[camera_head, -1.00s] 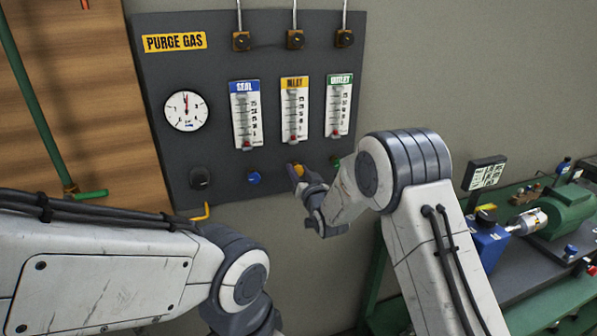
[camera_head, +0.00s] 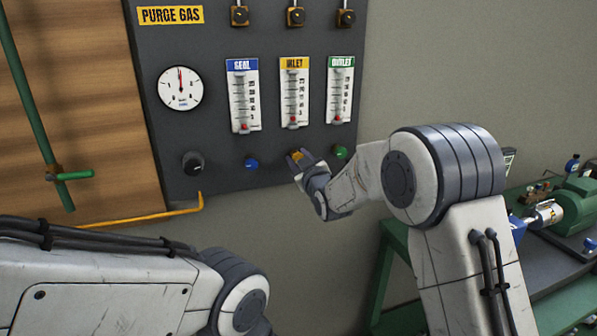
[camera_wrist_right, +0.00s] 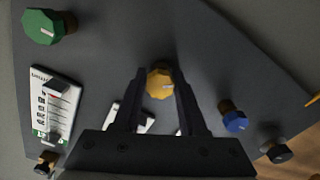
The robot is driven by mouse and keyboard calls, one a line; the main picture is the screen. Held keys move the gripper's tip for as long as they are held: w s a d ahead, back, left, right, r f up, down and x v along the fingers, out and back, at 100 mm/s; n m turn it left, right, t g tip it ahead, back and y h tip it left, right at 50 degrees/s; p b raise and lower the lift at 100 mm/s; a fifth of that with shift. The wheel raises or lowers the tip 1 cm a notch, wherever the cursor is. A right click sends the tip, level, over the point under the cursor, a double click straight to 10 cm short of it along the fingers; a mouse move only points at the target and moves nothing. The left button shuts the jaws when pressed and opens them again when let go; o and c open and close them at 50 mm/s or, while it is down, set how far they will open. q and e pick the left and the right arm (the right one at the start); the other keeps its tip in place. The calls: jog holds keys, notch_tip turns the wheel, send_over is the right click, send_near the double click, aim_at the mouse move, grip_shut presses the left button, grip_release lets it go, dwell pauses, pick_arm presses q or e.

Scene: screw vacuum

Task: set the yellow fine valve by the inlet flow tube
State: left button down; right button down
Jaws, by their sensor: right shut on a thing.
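The yellow fine valve (camera_head: 296,156) is a small knob on the dark purge gas panel, below the inlet flow tube (camera_head: 294,92) with its yellow label. My right gripper (camera_head: 301,160) is at the yellow valve and partly covers it. In the right wrist view the yellow valve (camera_wrist_right: 160,82) sits between the two dark fingertips of my right gripper (camera_wrist_right: 160,77), which is shut on it. A white mark shows on the knob's face. The red float in the inlet tube is near the bottom. My left arm comes in at the lower left; its gripper is out of view.
The blue knob (camera_head: 251,163) under the seal tube and the green knob (camera_head: 341,152) under the outlet tube flank the yellow one. A black knob (camera_head: 193,164) and a round gauge (camera_head: 180,88) are further left. A green bench (camera_head: 397,255) with machinery stands at right.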

jog(key=shift+n+b, duration=1.75)
jog(key=shift+n, duration=0.15)
jog(key=shift+c, duration=2.3)
grip_release()
jog(key=shift+s, duration=0.1)
jog(key=b+v, duration=0.2)
jog(key=v, duration=0.8)
jog(key=shift+s+d, duration=0.1)
jog(key=shift+s, duration=0.05)
